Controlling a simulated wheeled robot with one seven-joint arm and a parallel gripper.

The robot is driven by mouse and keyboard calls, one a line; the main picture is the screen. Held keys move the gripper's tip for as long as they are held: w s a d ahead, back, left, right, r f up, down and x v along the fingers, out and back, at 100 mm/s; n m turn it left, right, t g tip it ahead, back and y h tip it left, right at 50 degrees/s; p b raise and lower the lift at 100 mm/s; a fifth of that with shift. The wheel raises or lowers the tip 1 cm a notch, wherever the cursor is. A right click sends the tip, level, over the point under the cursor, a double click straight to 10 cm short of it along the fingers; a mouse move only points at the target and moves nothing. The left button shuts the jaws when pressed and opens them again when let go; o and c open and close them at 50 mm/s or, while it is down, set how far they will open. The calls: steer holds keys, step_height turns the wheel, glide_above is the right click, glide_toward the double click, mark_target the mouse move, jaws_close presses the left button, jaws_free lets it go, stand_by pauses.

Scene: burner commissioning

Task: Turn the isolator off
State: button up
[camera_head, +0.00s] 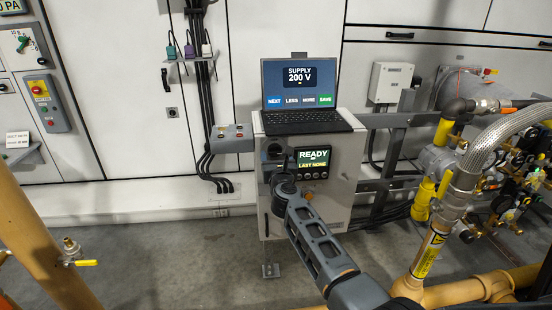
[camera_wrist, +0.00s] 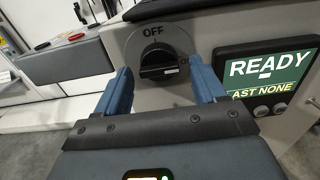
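The isolator (camera_wrist: 160,60) is a black rotary knob on a round grey plate marked OFF at its top. Its grip bar lies roughly level, with a white mark towards the right. It also shows in the head view, on the front of the white cabinet (camera_head: 342,190). My gripper (camera_wrist: 159,74) is open. Its two blue fingers stand either side of the knob, with visible gaps; whether the tips reach around it I cannot tell. In the head view my arm hides part of the cabinet below the isolator.
A screen (camera_wrist: 268,75) reading READY sits right of the isolator. A laptop (camera_head: 300,95) stands on the cabinet. A grey button box (camera_head: 231,136) juts out on the left. Yellow pipes and valves (camera_head: 440,190) crowd the right. The floor at left front is partly clear.

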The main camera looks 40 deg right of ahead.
steer(key=c, duration=1)
steer(key=shift+o, duration=0.2)
steer(key=shift+n, duration=0.4)
steer(key=n+p, duration=0.2)
steer(key=n, duration=0.1)
steer(key=shift+r+n, duration=0.1)
steer(key=shift+n, duration=0.3)
steer(key=n+p, duration=0.1)
steer(key=n, duration=0.3)
steer(key=shift+n, duration=0.3)
steer(key=n+p, duration=0.1)
steer(key=n, duration=0.3)
steer(key=n+p, duration=0.1)
steer(key=n, duration=0.3)
steer(key=shift+s+n, duration=0.1)
steer(key=shift+n, duration=0.2)
